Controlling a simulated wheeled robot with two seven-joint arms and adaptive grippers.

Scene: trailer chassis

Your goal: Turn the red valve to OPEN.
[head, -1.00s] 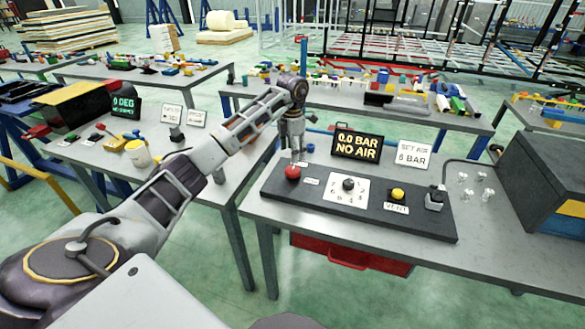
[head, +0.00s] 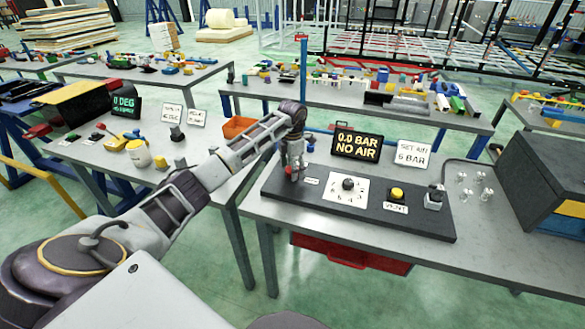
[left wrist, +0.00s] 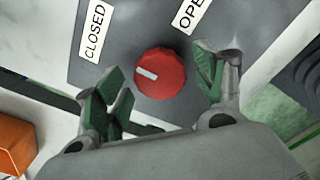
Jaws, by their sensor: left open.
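The red valve (left wrist: 161,73) is a round knob with a white pointer mark, on a dark panel, in the left wrist view. A CLOSED label (left wrist: 96,33) lies at its upper left and an OPEN label (left wrist: 193,14), partly cut off, at its upper right. The white mark sits on the knob's left side, toward the CLOSED side. My left gripper (left wrist: 160,88) is open, with one finger on each side of the knob and gaps visible. In the head view my left gripper (head: 294,172) points down over the panel's left end and hides the valve. My right gripper is not in view.
The dark panel (head: 325,206) also carries a dial (head: 347,186), a yellow VENT button (head: 397,194) and a switch at its right end. Behind it a display (head: 357,146) reads 0.0 BAR NO AIR, beside a SET AIR 6 BAR sign (head: 413,154).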

